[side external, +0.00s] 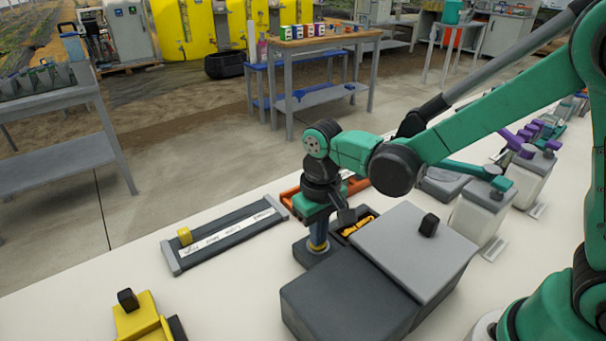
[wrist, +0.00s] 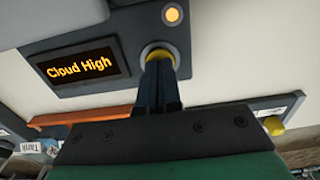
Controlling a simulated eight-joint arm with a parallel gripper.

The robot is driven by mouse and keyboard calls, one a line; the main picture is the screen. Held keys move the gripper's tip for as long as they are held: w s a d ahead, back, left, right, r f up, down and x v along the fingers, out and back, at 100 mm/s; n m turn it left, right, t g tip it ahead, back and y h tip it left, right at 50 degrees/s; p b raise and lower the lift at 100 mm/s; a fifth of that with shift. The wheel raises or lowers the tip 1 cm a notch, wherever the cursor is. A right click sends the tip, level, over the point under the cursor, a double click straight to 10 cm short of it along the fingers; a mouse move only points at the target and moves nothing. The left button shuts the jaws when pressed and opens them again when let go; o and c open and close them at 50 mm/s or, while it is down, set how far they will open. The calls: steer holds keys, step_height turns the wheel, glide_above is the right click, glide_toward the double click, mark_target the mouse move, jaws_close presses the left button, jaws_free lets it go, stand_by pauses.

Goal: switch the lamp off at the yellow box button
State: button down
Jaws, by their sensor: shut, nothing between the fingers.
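A dark control box (side external: 309,257) stands on the white bench, and it also shows in the wrist view (wrist: 120,20). Its display (wrist: 79,67) reads "Cloud High" in orange. A round lamp (wrist: 172,14) on it looks lit orange. A yellow ring (wrist: 158,52) surrounds the button place, and the ring also shows in the side view (side external: 318,247). My gripper (wrist: 159,68) is shut and empty, fingertips down at the ring and covering the button. I cannot tell whether they touch it. A separate yellow box (side external: 140,316) with a black knob (side external: 128,300) is at lower left.
A grey slider track (side external: 225,238) with a yellow knob (side external: 184,236) lies left of my gripper. A large dark box (side external: 345,303) with a grey lid (side external: 405,245) stands close on the right. Jars (side external: 478,220) stand farther right. Bare bench lies between slider and yellow box.

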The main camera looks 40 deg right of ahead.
steer(key=shift+f, duration=0.15)
steer(key=shift+r, duration=3.5)
steer(key=shift+d, duration=0.1)
steer(key=s+d+r+t, duration=0.3)
steer(key=s+d+t, duration=0.2)
steer(key=d+t, duration=0.2)
steer(key=shift+d, duration=0.3)
